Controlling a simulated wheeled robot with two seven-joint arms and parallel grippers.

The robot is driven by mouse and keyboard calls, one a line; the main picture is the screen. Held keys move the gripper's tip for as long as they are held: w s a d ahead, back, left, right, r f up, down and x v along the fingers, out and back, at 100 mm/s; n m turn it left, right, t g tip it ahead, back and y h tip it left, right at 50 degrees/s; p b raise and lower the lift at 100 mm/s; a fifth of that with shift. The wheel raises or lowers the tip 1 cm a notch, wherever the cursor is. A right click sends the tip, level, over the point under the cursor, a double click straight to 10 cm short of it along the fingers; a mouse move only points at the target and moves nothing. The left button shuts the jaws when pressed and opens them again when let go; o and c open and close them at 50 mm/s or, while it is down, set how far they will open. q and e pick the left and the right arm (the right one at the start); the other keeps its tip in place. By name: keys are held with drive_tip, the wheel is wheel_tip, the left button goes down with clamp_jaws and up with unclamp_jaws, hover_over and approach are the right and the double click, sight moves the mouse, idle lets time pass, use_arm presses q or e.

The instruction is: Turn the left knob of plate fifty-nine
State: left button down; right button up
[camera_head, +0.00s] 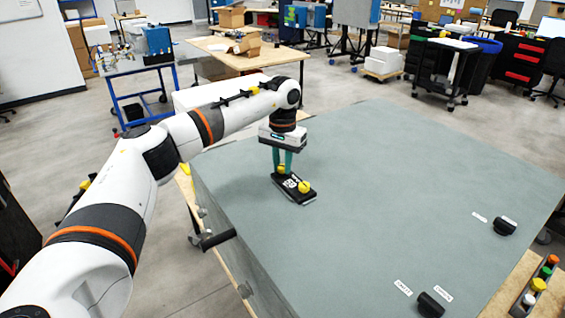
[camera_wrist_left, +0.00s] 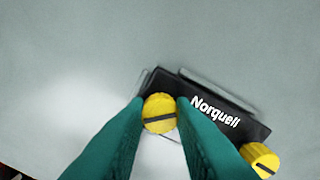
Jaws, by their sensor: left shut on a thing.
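A small black plate (camera_head: 292,195) with two yellow knobs lies on the grey panel, far left of its middle. In the left wrist view the plate (camera_wrist_left: 226,113) bears the white word "Norquell"; no number fifty-nine can be read. My left gripper (camera_head: 282,166) points down over the plate. Its green fingers (camera_wrist_left: 160,120) are shut on the left yellow knob (camera_wrist_left: 159,112), one on each side. The knob's dark line runs slightly tilted. The right yellow knob (camera_head: 304,187) stands free; it also shows in the left wrist view (camera_wrist_left: 262,159). My right gripper is not seen.
The grey panel (camera_head: 400,180) is mostly bare around the plate. Black knobs with white labels sit at its right (camera_head: 505,226) and front (camera_head: 431,304). A strip of coloured buttons (camera_head: 539,285) is at the lower right. Tables and carts stand behind.

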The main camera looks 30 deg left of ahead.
use_arm(q)
drive_tip(key=shift+r+m, duration=0.2)
drive_tip(key=shift+m, duration=1.4)
drive_tip(key=c, duration=1.2)
unclamp_jaws()
drive_tip(key=shift+s, duration=0.1)
